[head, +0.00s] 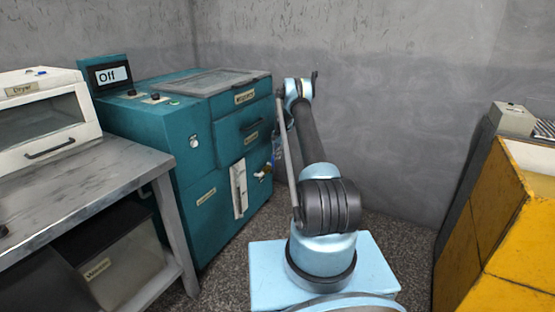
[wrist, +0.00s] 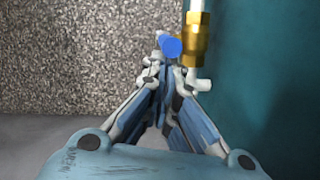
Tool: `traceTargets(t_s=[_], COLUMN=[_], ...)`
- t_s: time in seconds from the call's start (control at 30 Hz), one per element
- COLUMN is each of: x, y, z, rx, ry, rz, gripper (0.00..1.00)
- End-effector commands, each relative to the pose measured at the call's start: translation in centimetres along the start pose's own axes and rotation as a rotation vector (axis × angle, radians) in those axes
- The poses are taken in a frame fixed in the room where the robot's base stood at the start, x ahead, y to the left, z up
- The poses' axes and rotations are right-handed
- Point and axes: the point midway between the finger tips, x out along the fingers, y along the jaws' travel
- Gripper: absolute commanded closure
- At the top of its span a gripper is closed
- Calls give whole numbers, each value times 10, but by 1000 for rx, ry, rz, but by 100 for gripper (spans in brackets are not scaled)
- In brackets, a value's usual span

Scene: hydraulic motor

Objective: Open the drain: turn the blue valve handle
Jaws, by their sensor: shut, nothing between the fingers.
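The blue valve handle (wrist: 172,46) shows in the wrist view, just beyond my fingertips. It sits at the left of a brass valve body (wrist: 195,40) on a pale pipe (wrist: 197,6). My gripper (wrist: 165,72) is shut and empty, with its fingertips close to the handle. I cannot tell whether they touch it. In the head view the brass valve (head: 261,173) is small at the right side of the teal washer (head: 200,130). My arm partly hides that area, and the handle cannot be told apart from my gripper there.
A grey metal table (head: 75,180) with a white dryer (head: 45,115) stands at the left. The washer's display (head: 112,75) reads "Off". A yellow cabinet (head: 500,235) stands at the right. Speckled floor (wrist: 70,50) lies below the valve, and the grey wall (head: 400,130) is behind.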

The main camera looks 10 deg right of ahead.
Motion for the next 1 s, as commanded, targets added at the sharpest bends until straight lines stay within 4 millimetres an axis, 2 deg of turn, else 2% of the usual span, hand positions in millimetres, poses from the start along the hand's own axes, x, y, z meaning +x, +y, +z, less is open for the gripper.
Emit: traceTargets(t_s=[0.47,0.77,1.0], x=[-2,-2,0], y=[2,5,8], z=[9,25,39], rx=[-4,-12,-10], ry=[74,206,208], rz=[-14,-39,-40], gripper=[100,100,100])
